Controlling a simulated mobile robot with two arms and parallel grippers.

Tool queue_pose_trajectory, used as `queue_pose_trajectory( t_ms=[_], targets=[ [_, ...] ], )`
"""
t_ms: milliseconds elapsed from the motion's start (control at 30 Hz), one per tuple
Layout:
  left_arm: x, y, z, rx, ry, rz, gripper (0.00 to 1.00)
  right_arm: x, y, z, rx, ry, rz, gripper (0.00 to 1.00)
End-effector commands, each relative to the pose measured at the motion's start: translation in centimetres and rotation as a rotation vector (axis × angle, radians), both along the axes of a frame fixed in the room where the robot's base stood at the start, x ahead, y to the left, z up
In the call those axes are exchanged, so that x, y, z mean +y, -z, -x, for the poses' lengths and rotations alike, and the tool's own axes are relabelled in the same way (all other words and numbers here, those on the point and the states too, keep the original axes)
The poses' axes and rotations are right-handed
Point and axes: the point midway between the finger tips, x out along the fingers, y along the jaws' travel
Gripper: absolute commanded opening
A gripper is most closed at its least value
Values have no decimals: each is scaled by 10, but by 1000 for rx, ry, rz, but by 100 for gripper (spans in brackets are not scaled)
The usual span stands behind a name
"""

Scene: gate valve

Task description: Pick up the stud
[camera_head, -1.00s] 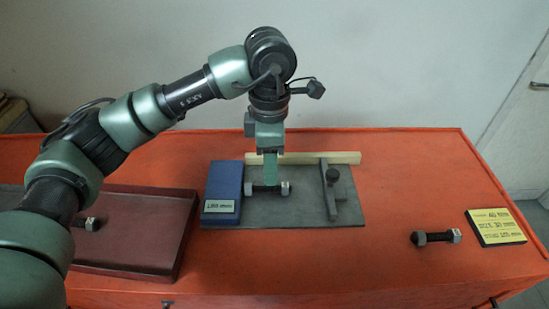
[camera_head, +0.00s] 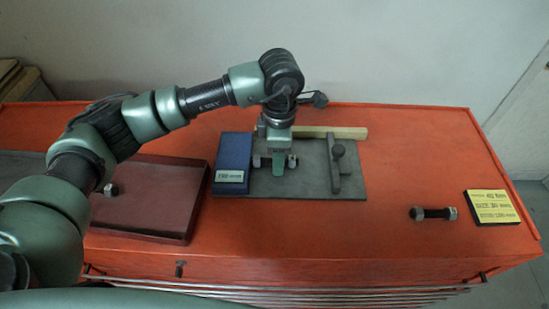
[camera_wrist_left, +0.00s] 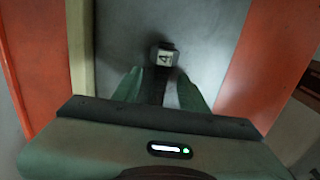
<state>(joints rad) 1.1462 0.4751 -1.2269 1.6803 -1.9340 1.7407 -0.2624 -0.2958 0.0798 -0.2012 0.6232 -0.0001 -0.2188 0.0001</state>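A dark stud with a pale nut at each end (camera_head: 292,161) lies across the grey plate (camera_head: 310,187), beside the blue block (camera_head: 233,160). My left gripper (camera_head: 278,166) points down over the stud's middle and partly hides it. In the left wrist view, the two green fingers (camera_wrist_left: 160,82) stand apart on either side of the dark shank, with a nut (camera_wrist_left: 164,55) just beyond the tips. Slim gaps seem to show beside the shank. A second stud (camera_head: 433,213) lies on the right of the red bench. My right gripper is not in view.
A grey clamp-like bar (camera_head: 336,168) stands on the plate to the right, and a wooden strip (camera_head: 345,132) lies behind. A maroon tray (camera_head: 160,205) at left holds another nutted piece (camera_head: 110,190). A yellow label (camera_head: 492,207) lies far right. The bench between plate and right stud is clear.

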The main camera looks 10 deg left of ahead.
Motion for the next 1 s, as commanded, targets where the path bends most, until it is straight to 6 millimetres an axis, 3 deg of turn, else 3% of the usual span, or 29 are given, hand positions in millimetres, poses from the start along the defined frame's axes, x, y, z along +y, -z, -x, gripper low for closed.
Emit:
queue_pose_trajectory(
  t_ms=[33,133,167,1000],
  targets=[
    [0,0,0,0,0,0,32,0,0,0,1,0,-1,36],
    [0,0,0,0,0,0,4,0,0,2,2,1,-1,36],
    [0,0,0,0,0,0,0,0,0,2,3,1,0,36],
    [0,-1,0,-1,0,0,0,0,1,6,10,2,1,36]
  ],
)
